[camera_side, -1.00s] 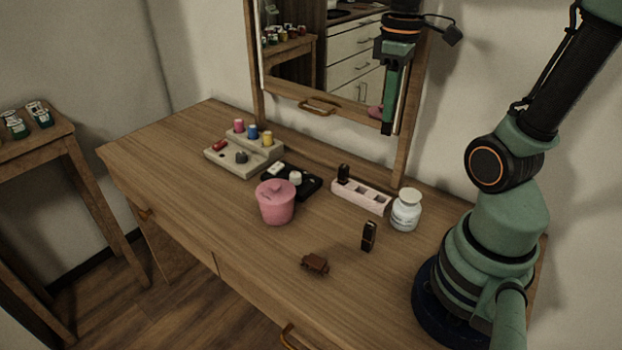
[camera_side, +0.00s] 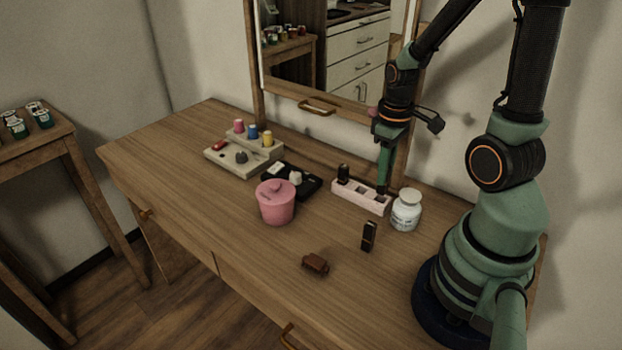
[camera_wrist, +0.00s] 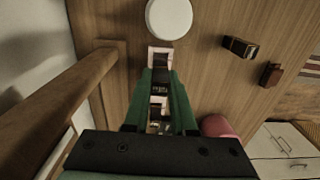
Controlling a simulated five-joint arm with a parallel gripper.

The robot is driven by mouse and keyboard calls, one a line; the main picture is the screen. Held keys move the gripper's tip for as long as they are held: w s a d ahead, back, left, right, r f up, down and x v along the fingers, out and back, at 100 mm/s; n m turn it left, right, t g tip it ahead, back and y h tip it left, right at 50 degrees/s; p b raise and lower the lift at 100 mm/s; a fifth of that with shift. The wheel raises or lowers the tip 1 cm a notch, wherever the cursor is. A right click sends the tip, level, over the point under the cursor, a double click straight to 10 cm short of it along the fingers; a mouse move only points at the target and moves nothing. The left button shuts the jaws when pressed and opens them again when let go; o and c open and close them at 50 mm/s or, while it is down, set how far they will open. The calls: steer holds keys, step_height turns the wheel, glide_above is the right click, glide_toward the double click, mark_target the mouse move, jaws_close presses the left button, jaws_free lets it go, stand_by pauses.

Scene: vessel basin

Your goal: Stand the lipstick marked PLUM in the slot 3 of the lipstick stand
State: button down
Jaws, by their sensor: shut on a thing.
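The lipstick stand (camera_side: 350,196) is a pale pink block with several slots near the mirror, and it also shows in the wrist view (camera_wrist: 160,54). A dark lipstick (camera_side: 343,172) stands in its left end slot. My gripper (camera_side: 383,183) is low over the right part of the stand, its fingers pointing down. It is shut on a dark lipstick (camera_wrist: 160,77), mostly hidden between the fingers; I cannot tell whether its lower end is inside a slot. No marking or slot number is readable.
A white jar (camera_side: 406,211) stands close to the stand's right end. A pink lidded pot (camera_side: 276,203), a black tray (camera_side: 306,187) and a beige organizer (camera_side: 222,159) are to the left. A brown hair clip (camera_side: 315,263) lies in front. The left tabletop is clear.

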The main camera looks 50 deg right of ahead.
mark_target(382, 192)
steer(key=shift+f, duration=2.1)
steer(key=shift+f, duration=0.15)
steer(key=c, duration=0.7)
jaws_free()
steer(key=shift+c, duration=0.2)
step_height(382, 192, up, 12)
steer(key=shift+r, duration=0.15)
steer(key=w+a+r+t, duration=0.2)
steer(key=a+r, duration=0.2)
steer(key=a, duration=0.2)
steer(key=w+a+r+t, duration=0.2)
steer(key=a+r+t, duration=0.1)
steer(key=a+r, duration=0.2)
steer(key=a, duration=0.2)
steer(key=shift+w+a+t, duration=0.2)
steer(key=shift+a+t, duration=0.1)
